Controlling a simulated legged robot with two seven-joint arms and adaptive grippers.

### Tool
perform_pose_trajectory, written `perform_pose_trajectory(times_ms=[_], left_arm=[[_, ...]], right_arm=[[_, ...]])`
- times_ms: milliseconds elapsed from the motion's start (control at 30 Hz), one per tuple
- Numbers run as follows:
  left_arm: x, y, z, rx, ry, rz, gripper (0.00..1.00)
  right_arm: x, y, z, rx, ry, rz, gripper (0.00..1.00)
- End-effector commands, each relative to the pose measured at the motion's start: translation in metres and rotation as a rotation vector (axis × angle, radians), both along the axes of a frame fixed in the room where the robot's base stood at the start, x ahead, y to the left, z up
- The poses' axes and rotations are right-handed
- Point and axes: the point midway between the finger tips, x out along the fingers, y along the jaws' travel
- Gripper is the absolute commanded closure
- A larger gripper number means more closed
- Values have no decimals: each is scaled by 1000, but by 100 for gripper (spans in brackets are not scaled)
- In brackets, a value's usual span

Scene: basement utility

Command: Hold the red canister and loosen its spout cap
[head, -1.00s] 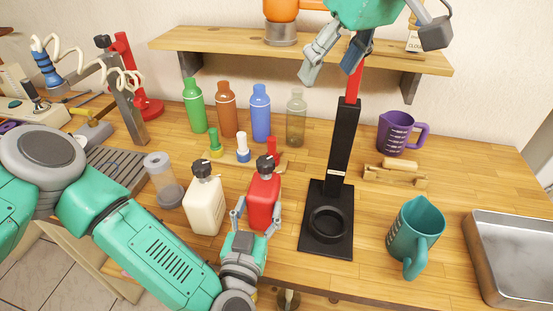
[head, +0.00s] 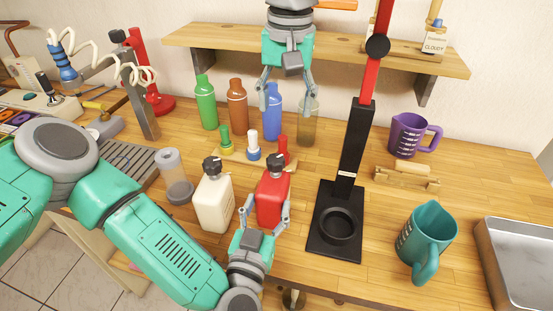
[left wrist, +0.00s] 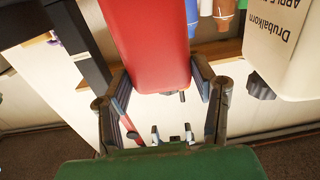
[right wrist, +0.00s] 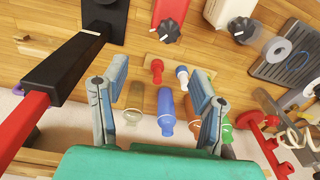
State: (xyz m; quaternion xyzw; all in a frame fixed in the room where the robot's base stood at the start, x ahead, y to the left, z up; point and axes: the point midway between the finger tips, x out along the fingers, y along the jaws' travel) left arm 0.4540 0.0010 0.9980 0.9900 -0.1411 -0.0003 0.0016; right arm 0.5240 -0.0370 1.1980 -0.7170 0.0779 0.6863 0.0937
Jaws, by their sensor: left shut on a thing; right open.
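The red canister (head: 272,200) stands upright on the workbench, its black spout cap (head: 276,163) on top. My left gripper (head: 262,216) is shut on the canister from the front, one finger on each side; the left wrist view also shows the red body (left wrist: 148,45) between the fingers. My right gripper (head: 285,106) is open and empty, above and behind the canister. In the right wrist view the black cap (right wrist: 168,31) lies beyond the open fingers (right wrist: 158,90), apart from them.
A cream canister (head: 213,205) stands close left of the red one. A black press (head: 335,250) with a red lever stands to the right. Several bottles, including a blue one (head: 273,125), and a shelf (head: 340,55) are behind. A teal jug (head: 425,238) is front right.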

Motion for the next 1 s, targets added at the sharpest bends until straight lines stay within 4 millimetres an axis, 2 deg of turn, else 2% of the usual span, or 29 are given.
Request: perform_pose_trajectory(times_ms=[33,200,367,700,833,1000], left_arm=[[-1,0,-1,2,1,1,96],[-1,0,-1,3,2,1,96],[-1,-2,-1,4,2,0,96],[-1,0,-1,2,2,0,96],[-1,0,-1,2,2,0,96],[-1,0,-1,2,1,1,96]], right_arm=[[2,7,-9,-6,19,-40,46],[2,17,-25,-16,52,-113,46],[2,16,-48,-15,56,-116,46],[2,17,-114,-15,54,-113,46],[2,17,-130,-15,52,-114,46],[2,17,-139,-15,51,-114,46]])
